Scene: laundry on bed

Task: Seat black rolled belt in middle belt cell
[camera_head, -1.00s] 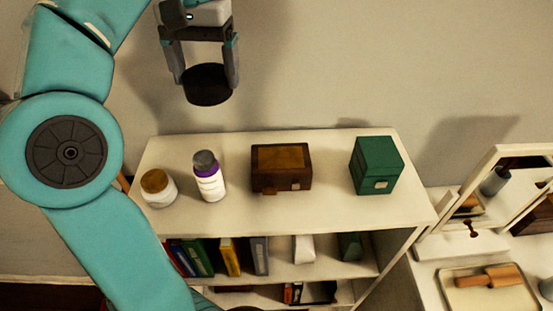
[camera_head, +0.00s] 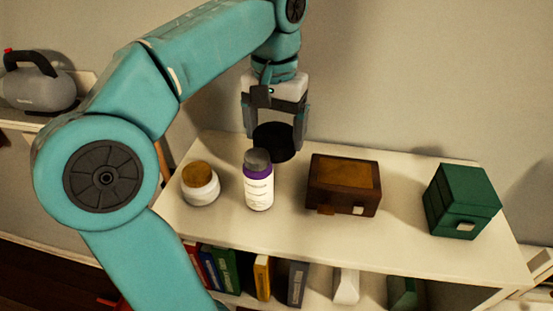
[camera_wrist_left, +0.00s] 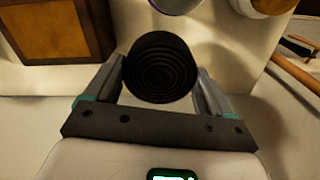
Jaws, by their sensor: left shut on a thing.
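The black rolled belt (camera_head: 274,143) is held between the fingers of my left gripper (camera_head: 274,138), behind the white bottle and above the back part of the shelf top. In the left wrist view the belt (camera_wrist_left: 160,68) shows its coiled face between the two fingertips of the left gripper (camera_wrist_left: 160,82). Its lower edge in the head view is partly hidden by the bottle's cap. I cannot tell whether it touches the shelf top. No belt cell is in view. My right gripper is not in view.
The white shelf top (camera_head: 300,235) carries a jar (camera_head: 200,185), a white bottle with a purple band (camera_head: 258,182), a brown box (camera_head: 343,186) and a green box (camera_head: 461,200). Books (camera_head: 225,268) stand below. A grey kettle (camera_head: 38,85) sits at far left.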

